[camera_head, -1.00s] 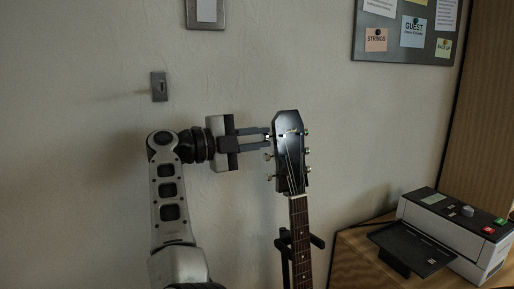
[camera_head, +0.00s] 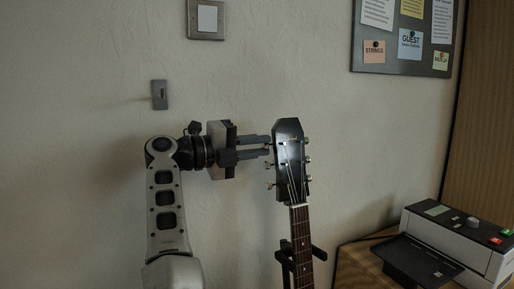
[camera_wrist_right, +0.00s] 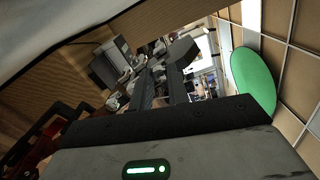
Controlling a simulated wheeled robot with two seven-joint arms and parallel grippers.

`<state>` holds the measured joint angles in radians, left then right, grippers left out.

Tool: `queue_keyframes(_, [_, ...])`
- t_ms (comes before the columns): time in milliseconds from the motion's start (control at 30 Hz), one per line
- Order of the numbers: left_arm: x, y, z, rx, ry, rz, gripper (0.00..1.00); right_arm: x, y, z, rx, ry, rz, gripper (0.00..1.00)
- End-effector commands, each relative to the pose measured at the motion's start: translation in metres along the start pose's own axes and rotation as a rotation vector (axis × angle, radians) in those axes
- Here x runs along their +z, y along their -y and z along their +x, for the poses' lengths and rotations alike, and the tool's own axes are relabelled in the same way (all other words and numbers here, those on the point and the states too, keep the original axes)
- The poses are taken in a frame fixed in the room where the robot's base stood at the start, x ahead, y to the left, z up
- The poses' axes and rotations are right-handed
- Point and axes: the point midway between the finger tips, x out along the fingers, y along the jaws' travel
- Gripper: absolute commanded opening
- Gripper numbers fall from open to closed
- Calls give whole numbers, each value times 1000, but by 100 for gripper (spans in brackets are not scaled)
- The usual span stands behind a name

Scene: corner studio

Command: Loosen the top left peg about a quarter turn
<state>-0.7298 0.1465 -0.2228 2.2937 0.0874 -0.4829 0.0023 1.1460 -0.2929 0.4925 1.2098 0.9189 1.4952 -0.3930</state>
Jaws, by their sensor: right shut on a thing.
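The guitar's black headstock (camera_head: 289,160) stands upright in the middle of the head view, above the neck (camera_head: 302,240). Pegs line both its edges. My right gripper (camera_head: 268,146) reaches it from the left, level and rolled, its fingertips shut on the top left peg, which they mostly hide. The middle left peg (camera_head: 268,166) and the lower left peg (camera_head: 270,186) show free below. In the right wrist view the two dark fingers (camera_wrist_right: 161,88) run up close together; the peg between them cannot be made out. My left gripper is not in view.
A black stand (camera_head: 284,258) supports the guitar. A grey printer-like device (camera_head: 465,240) with a black tray sits on a wooden surface at the lower right. A notice board (camera_head: 390,58) and wall switches (camera_head: 159,94) are on the wall. A green disc (camera_wrist_right: 252,80) shows in the wrist view.

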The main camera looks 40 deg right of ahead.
Motion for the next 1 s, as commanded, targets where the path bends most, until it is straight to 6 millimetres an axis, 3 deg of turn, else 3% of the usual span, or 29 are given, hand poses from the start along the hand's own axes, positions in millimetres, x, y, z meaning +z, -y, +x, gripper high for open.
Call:
queue_keyframes(167, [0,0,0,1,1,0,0,0,-1,0,1,-1,-2,0])
queue_keyframes(200, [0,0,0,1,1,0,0,0,-1,0,1,0,-2,25])
queue_keyframes(267, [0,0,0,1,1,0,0,0,-1,0,1,0,-2,39])
queue_keyframes(667, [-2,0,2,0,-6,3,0,1,0,-9,1,3,-3,39])
queue_keyframes(767, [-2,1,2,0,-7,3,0,1,0,-24,2,5,-2,39])
queue_keyframes(1000, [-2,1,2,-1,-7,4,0,1,0,-82,1,5,-3,39])
